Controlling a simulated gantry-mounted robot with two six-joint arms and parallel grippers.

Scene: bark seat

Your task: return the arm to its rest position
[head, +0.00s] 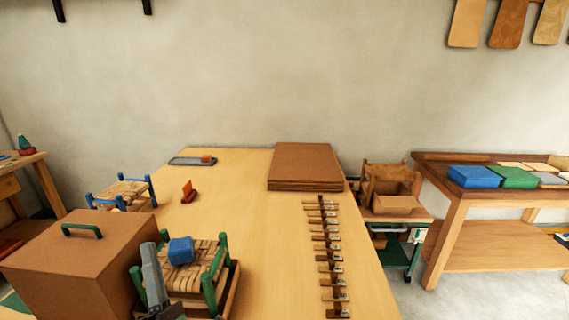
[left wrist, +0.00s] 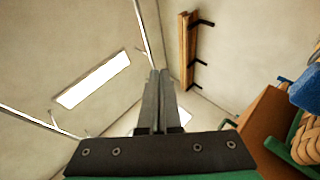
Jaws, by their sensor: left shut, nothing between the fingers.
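My left gripper (head: 149,250) points upward at the lower left of the head view, in front of the green-framed woven seat (head: 208,249). It is shut with nothing in it. In the left wrist view its fingers (left wrist: 159,75) meet and point toward the ceiling and wall. A blue block (head: 181,250) rests on the woven seat. Block (left wrist: 306,91) and seat (left wrist: 306,140) show at the right edge of the left wrist view. Most of my left arm is out of the head view. My right gripper is not in view.
A large brown box (head: 75,262) with a green handle stands left of my gripper. A blue-framed woven seat (head: 123,191) is behind it. A brown board stack (head: 305,165) and a row of clamp-like tools (head: 331,255) lie on the table (head: 240,215). The table's middle is clear.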

